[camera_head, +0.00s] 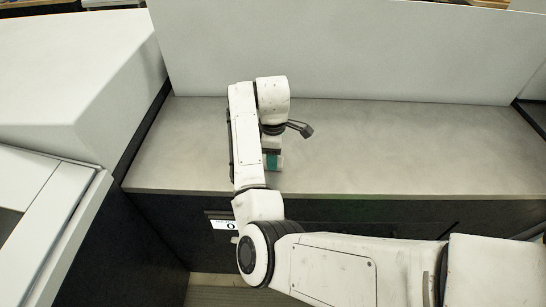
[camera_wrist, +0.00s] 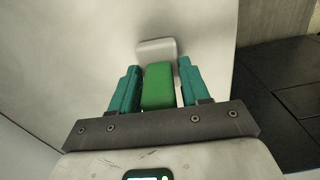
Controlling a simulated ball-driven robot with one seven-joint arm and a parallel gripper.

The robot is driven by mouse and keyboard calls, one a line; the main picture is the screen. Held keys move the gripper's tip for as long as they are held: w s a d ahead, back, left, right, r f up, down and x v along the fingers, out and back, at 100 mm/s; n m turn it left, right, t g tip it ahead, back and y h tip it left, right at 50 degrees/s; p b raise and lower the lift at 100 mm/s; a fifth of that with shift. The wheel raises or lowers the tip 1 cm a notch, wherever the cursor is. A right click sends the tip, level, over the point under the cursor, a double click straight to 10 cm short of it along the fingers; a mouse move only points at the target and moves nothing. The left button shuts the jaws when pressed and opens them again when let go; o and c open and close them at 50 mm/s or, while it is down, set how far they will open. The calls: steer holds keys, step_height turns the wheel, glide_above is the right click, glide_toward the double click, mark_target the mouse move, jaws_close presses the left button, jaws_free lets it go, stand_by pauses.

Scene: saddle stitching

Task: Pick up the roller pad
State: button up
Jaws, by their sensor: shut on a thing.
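The roller pad (camera_wrist: 158,88) shows in the wrist view as a green block with a pale grey piece (camera_wrist: 157,48) at its far end. My gripper (camera_wrist: 158,70) has its teal fingers on either side of the green block and is shut on it. In the head view my gripper (camera_head: 272,161) points down at the grey counter, left of the counter's middle. The roller pad is not clearly visible there, hidden by the arm and fingers. I cannot tell whether the pad touches the surface below it.
The grey counter (camera_head: 400,150) is bare to the right of my gripper. A tall white panel (camera_head: 350,45) stands along its back edge. A white machine housing (camera_head: 75,85) stands at the left. A small white label (camera_head: 222,224) is on the dark front below the counter.

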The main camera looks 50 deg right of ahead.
steer(key=shift+r, duration=0.1)
steer(key=shift+r, duration=0.45)
step_height(320, 180, up, 2)
steer(key=s+a+r+p, duration=0.4)
steer(key=s+a+r, duration=0.4)
steer(key=a+r, duration=0.2)
steer(key=shift+s+a, duration=0.2)
steer(key=shift+a, duration=0.4)
